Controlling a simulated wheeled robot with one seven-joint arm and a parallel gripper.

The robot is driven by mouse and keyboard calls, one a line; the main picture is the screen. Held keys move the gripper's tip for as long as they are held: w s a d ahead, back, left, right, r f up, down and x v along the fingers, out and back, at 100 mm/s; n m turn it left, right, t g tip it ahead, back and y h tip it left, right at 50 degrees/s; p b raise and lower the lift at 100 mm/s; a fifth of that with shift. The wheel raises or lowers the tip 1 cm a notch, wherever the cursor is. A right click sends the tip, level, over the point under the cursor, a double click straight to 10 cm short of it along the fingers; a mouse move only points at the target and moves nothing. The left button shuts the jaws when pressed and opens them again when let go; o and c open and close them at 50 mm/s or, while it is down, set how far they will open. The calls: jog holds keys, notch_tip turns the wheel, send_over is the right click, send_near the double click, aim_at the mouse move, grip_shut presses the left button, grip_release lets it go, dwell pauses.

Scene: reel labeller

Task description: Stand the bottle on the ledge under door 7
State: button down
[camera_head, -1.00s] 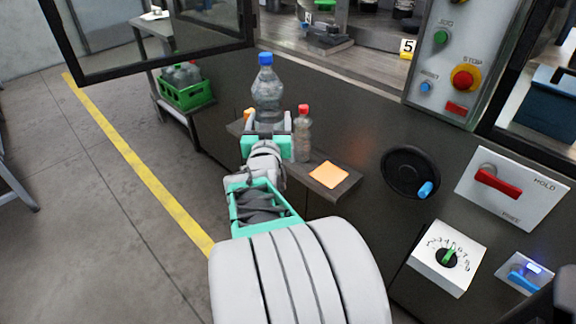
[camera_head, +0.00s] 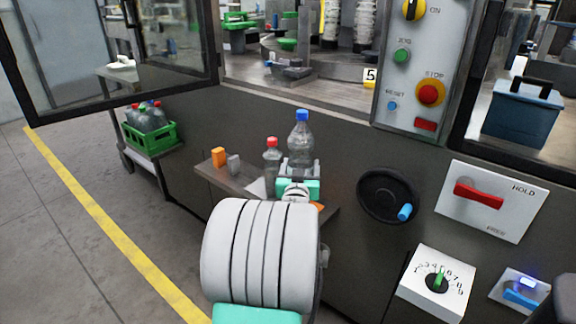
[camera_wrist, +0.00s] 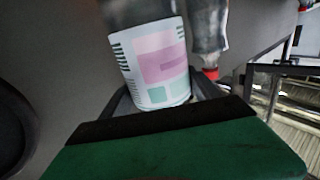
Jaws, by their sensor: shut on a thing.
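My gripper (camera_head: 299,172) is shut on a clear bottle with a blue cap (camera_head: 301,137), which is nearly upright. In the wrist view the bottle's white and pink label (camera_wrist: 155,62) fills the space between the fingers. The bottle is over the right part of the dark ledge (camera_head: 216,179), just right of a smaller red-capped bottle (camera_head: 271,158). My gripper hides its base, so I cannot tell whether it touches the ledge. The red-capped bottle also shows close by in the wrist view (camera_wrist: 208,28). No number 7 is readable.
An orange block (camera_head: 218,156) and a grey block (camera_head: 234,164) stand on the ledge's left. A black handwheel (camera_head: 383,195) is close on the right. A green crate of bottles (camera_head: 149,134) stands at left. A 5 tag (camera_head: 370,75) is above.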

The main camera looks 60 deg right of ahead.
jog(key=shift+s+d+f, duration=0.15)
jog(key=shift+d+f, duration=0.8)
jog(key=shift+d, duration=0.15)
jog(key=shift+d+f+b, duration=0.1)
jog(key=shift+f+b, duration=0.55)
jog(key=shift+f, duration=0.95)
jog(key=shift+f, duration=0.15)
jog(key=shift+c, duration=0.8)
grip_release()
jog(key=shift+f, duration=0.25)
jog(key=shift+r, duration=0.1)
